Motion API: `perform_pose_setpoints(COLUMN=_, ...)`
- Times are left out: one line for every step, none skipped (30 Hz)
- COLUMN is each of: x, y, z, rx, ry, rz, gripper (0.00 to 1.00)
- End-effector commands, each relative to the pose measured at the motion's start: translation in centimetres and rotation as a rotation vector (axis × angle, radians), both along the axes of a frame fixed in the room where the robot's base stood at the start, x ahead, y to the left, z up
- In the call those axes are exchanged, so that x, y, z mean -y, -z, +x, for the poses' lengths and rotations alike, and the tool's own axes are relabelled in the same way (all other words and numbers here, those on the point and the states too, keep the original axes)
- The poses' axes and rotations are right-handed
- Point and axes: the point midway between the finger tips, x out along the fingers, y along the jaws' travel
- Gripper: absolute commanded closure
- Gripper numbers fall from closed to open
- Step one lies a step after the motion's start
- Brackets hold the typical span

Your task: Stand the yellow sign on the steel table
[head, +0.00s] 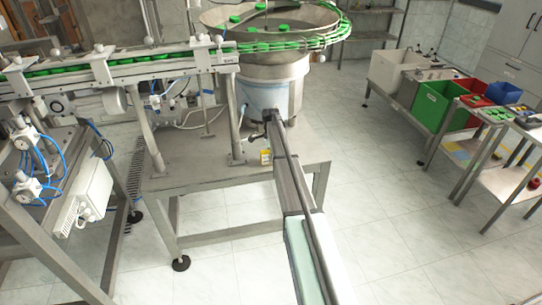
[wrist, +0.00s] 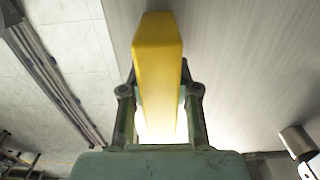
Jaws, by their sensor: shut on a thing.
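The yellow sign (wrist: 158,60) fills the middle of the wrist view, held between the two fingers of my gripper (wrist: 160,100). The gripper is shut on it, one finger on each side. In the head view a small yellow and white patch, seemingly the sign (head: 265,157), shows just below my gripper (head: 262,137). It is over the steel table (head: 308,150), near the foot of the feeder bowl. I cannot tell whether the sign touches the table top. My arm hides part of the table.
The feeder bowl's round base (head: 270,90) stands behind my gripper. A steel conveyor post (head: 234,115) is close on the left. The table top is bare to the right. Green (head: 437,105) and red bins stand farther right, across open floor.

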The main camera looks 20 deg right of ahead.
Motion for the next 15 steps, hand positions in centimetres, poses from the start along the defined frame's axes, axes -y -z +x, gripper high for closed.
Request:
perform_pose_setpoints(x=0.0, y=-0.01, z=0.0, rx=0.0, ry=0.0, rz=0.0, gripper=1.0)
perform_pose_setpoints(x=0.0, y=0.01, z=-0.01, rx=0.0, ry=0.0, rz=0.0, gripper=1.0)
perform_pose_setpoints(x=0.0, y=0.08, z=-0.01, rx=0.0, ry=0.0, rz=0.0, gripper=1.0)
perform_pose_setpoints(x=0.0, y=0.17, z=-0.01, rx=0.0, ry=0.0, rz=0.0, gripper=1.0)
perform_pose_setpoints(x=0.0, y=0.27, z=-0.01, rx=0.0, ry=0.0, rz=0.0, gripper=1.0)
perform_pose_setpoints(x=0.0, y=0.39, z=-0.01, rx=0.0, ry=0.0, rz=0.0, gripper=1.0)
perform_pose_setpoints(x=0.0, y=0.3, z=-0.01, rx=0.0, ry=0.0, rz=0.0, gripper=0.59)
perform_pose_setpoints(x=0.0, y=0.28, z=-0.01, rx=0.0, ry=0.0, rz=0.0, gripper=0.48)
perform_pose_setpoints(x=0.0, y=0.28, z=-0.01, rx=0.0, ry=0.0, rz=0.0, gripper=0.44)
perform_pose_setpoints(x=0.0, y=0.28, z=-0.01, rx=0.0, ry=0.0, rz=0.0, gripper=0.44)
perform_pose_setpoints(x=0.0, y=0.28, z=-0.01, rx=0.0, ry=0.0, rz=0.0, gripper=0.44)
perform_pose_setpoints(x=0.0, y=0.27, z=-0.01, rx=0.0, ry=0.0, rz=0.0, gripper=0.44)
perform_pose_setpoints(x=0.0, y=0.27, z=-0.01, rx=0.0, ry=0.0, rz=0.0, gripper=0.44)
perform_pose_setpoints(x=0.0, y=0.27, z=-0.01, rx=0.0, ry=0.0, rz=0.0, gripper=0.44)
perform_pose_setpoints(x=0.0, y=0.26, z=-0.01, rx=0.0, ry=0.0, rz=0.0, gripper=0.44)
